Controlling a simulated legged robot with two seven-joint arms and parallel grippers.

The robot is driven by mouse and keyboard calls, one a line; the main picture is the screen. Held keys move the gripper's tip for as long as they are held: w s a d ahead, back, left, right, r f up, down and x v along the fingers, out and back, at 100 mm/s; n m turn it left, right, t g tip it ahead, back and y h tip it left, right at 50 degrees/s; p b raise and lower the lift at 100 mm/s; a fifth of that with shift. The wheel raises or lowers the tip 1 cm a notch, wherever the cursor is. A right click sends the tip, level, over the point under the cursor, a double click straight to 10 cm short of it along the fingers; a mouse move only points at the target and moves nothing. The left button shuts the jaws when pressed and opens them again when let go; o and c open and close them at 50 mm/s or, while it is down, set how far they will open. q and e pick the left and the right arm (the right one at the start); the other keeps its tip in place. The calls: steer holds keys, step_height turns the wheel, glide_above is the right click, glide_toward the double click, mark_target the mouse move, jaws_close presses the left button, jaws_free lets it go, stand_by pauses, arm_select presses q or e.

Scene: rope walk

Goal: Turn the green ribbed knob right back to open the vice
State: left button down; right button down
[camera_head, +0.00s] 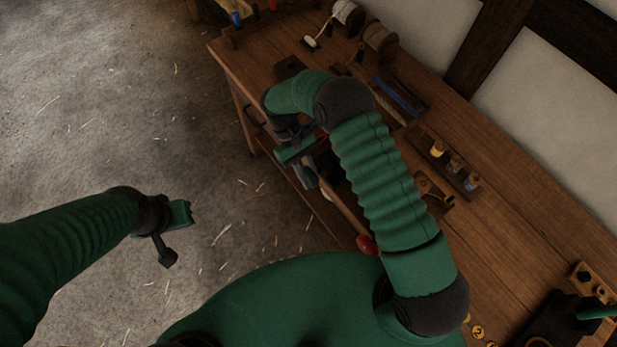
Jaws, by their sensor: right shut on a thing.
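My right arm reaches over the bench, and its gripper (302,158) is low at the bench's left edge. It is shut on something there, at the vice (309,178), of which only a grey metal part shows. The green ribbed knob is not clearly visible; the gripper and forearm cover that spot. How far the vice jaws stand apart cannot be seen. My left gripper (180,239) is open and empty, above the bare floor at the left, away from the bench.
The wooden bench (520,215) runs diagonally, with a wall behind. On it are spools (380,40), a blue tool (398,96), a rack of small bottles (445,162) and a dark device (560,322). A red ball (366,244) sits near the front edge.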

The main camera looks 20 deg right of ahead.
stand_by(0.3)
steer(key=c, duration=1.2)
jaws_free()
steer(key=shift+c, duration=0.2)
